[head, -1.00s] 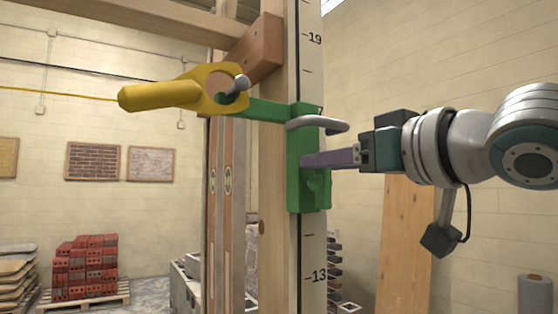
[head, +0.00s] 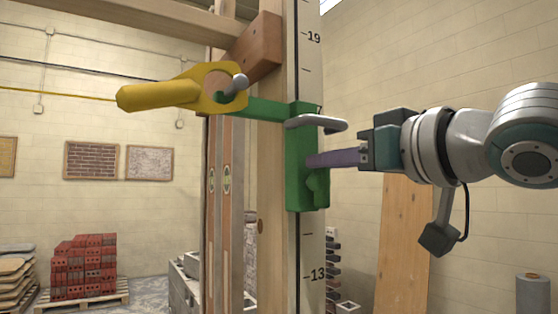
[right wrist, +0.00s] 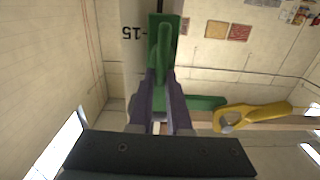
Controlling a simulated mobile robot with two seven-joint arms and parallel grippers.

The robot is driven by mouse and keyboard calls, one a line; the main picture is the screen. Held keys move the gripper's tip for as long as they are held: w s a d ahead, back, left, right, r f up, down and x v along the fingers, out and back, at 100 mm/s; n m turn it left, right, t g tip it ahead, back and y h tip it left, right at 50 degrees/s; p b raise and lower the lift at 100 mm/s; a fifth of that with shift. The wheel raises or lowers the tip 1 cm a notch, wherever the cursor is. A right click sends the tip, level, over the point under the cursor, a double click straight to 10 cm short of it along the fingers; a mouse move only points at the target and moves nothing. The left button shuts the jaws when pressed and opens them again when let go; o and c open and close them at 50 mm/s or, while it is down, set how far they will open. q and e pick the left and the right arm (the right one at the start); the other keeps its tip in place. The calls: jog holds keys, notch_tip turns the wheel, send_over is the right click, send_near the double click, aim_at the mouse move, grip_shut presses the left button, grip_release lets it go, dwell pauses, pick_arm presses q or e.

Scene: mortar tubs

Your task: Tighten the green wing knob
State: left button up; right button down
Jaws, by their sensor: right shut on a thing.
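A green bracket (head: 301,135) is on the upright numbered pole, with a grey curved handle (head: 318,123) near its top. The green wing knob (head: 317,187) is on the lower part of the bracket's face; one wing shows below my fingers. My right gripper (head: 312,160) comes in from the right with its purple fingers at the knob, shut on it. In the right wrist view the fingers (right wrist: 159,85) reach a long green part, and their exact contact is hard to see. The left gripper is not in view.
A yellow handle with a ring (head: 165,96) hangs at the end of the bracket's green arm, around a grey pin. The numbered pole (head: 312,250) stands beside wooden posts. A brick stack on a pallet (head: 84,265) is far left. A plank (head: 403,240) leans behind my right arm.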

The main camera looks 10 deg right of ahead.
jog(key=shift+w+d+f+m+p, duration=0.15)
jog(key=shift+d+f+m+p, duration=0.25)
jog(key=shift+m+p, duration=1.75)
jog(key=shift+w+d+f+m+p, duration=0.1)
jog(key=shift+d+f+m+p, duration=0.35)
jog(key=shift+m, duration=3.35)
jog(key=shift+w+d+f+m+p, duration=0.15)
jog(key=shift+d+f+m+p, duration=0.25)
jog(key=shift+m+p, duration=1.75)
jog(key=shift+m+b, duration=0.75)
jog(key=shift+m, duration=0.15)
jog(key=c, duration=0.9)
grip_release()
jog(key=shift+o, duration=0.2)
jog(key=shift+f, duration=0.1)
